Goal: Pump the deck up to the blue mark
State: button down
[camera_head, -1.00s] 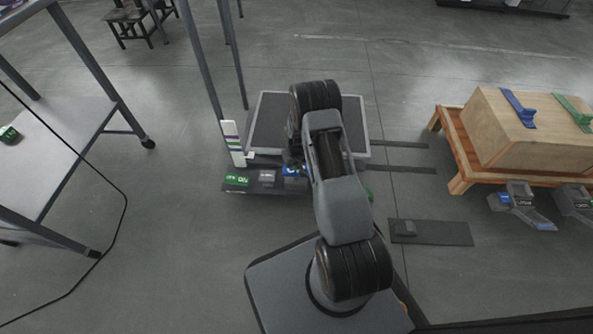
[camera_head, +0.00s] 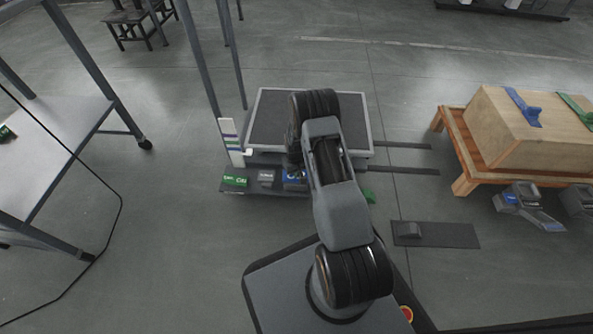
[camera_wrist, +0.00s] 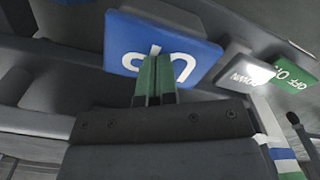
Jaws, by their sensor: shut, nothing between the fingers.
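The lift deck (camera_head: 300,112) is a dark flat platform with a grey frame, low behind my arm. A white post (camera_head: 231,142) with coloured bands stands at its left front corner, with a small white pointer (camera_head: 247,152) beside it. The bands are too small to read the pointer's level exactly. The blue UP pedal (camera_head: 293,177) is at the deck's front, partly behind my arm. In the wrist view my gripper (camera_wrist: 155,82) has its green fingers shut and empty, overlapping the near edge of the UP pedal (camera_wrist: 165,32). I cannot tell whether they touch.
At right, a wooden crate (camera_head: 530,130) rests on a wooden stand (camera_head: 462,160). A dark floor plate (camera_head: 455,235) lies nearer. A grey table (camera_head: 60,150) stands left.

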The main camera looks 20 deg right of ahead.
jog(key=shift+r+p, duration=2.6)
jog(key=shift+r, duration=0.8)
jog(key=shift+f, duration=0.1)
jog(key=shift+f+b, duration=2.8)
jog(key=shift+f, duration=0.8)
jog(key=shift+r+p, duration=2.55)
jog(key=shift+r, duration=1.1)
jog(key=shift+f, duration=0.1)
